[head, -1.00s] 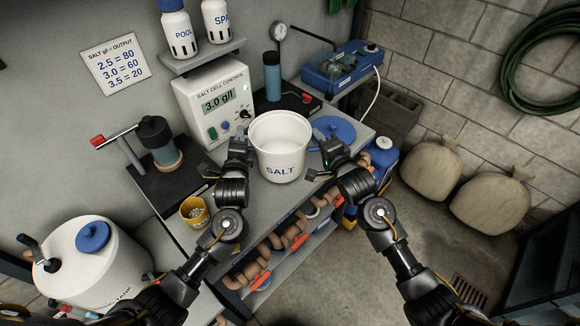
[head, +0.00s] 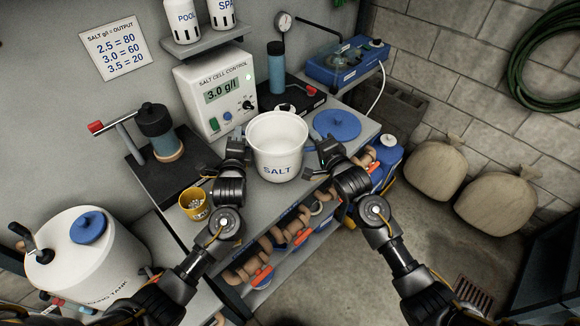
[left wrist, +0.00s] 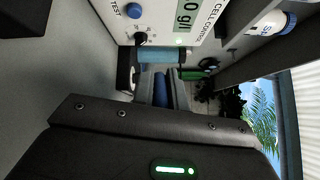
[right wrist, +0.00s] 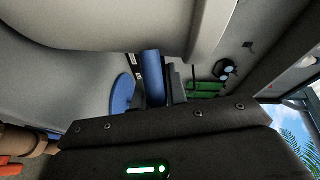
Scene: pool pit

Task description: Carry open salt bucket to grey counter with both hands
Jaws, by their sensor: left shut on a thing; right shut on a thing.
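The open white bucket labelled SALT (head: 277,168) stands upright at the middle of the head view, over the front part of the grey counter (head: 225,146). I cannot tell whether its base touches the counter. My left gripper (head: 243,146) is shut at the bucket's left side, and my right gripper (head: 319,156) is shut at its right side. The fingers hide the grip points. A blue piece shows between the fingers in the left wrist view (left wrist: 160,92) and the right wrist view (right wrist: 152,80). The bucket's pale wall fills the top of the right wrist view (right wrist: 205,25).
A blue lid (head: 337,124) lies right of the bucket. The salt cell control box (head: 208,90) stands behind. A yellow cup (head: 194,205) and a black-topped device (head: 160,132) are left. A shelf with brown pipework (head: 285,235) runs below the front edge.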

